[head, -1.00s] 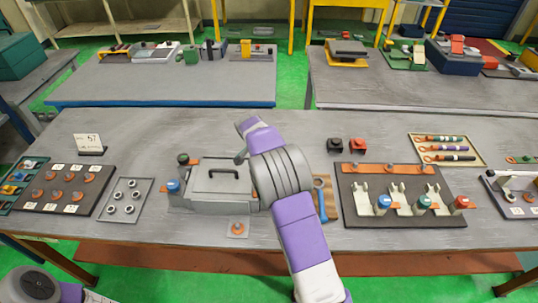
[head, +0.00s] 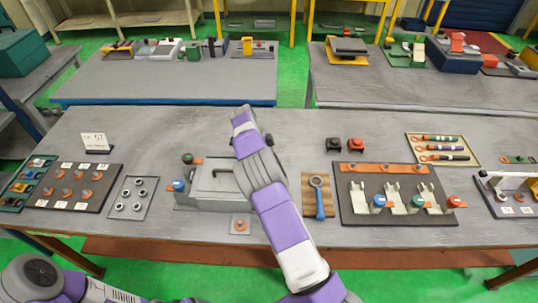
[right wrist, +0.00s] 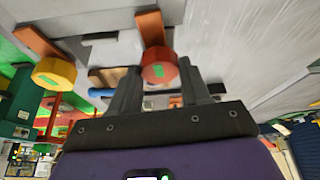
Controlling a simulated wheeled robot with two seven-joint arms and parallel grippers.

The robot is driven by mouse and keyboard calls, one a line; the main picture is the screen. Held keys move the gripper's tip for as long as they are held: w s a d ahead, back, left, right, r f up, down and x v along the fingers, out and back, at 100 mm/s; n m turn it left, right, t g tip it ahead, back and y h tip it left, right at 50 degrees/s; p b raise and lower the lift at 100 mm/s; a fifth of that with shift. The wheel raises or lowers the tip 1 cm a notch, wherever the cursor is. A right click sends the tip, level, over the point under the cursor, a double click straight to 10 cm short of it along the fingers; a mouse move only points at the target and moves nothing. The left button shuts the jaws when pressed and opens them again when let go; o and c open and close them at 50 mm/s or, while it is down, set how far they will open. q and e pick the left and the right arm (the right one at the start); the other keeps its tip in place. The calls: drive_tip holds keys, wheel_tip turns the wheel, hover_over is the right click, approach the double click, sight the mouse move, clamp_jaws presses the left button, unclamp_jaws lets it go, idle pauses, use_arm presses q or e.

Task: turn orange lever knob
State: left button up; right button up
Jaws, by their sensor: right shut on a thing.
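In the right wrist view an orange-red knob (right wrist: 160,70) with a green mark sits at the end of an orange lever (right wrist: 150,28). My right gripper (right wrist: 161,82) is shut on this knob, one finger on each side. A yellow knob (right wrist: 54,73) on another orange lever (right wrist: 36,42) is to its left. In the head view my right arm reaches over the grey box fixture (head: 200,198) and hides its right part, the gripped knob and the fingertips. A green knob (head: 188,158) and a blue knob (head: 179,186) show on the fixture's left side. My left gripper is out of view.
A blue-handled wrench (head: 320,203) lies right of the fixture. Further right is a dark board (head: 352,217) with several cradles. A tray of rings (head: 132,213) lies to the left. The bench behind the fixture is mostly clear.

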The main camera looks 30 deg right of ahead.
drive_tip(key=shift+w+d+r+m, duration=0.1)
drive_tip(key=shift+w+r+m, duration=0.05)
drive_tip(key=shift+r+m, duration=0.2)
drive_tip(key=o, duration=0.7)
drive_tip(key=shift+o, duration=1.7)
drive_tip(key=shift+f, duration=0.15)
drive_tip(key=v, duration=0.7)
drive_tip(key=shift+r+p, duration=0.3)
drive_tip(key=shift+p, duration=0.1)
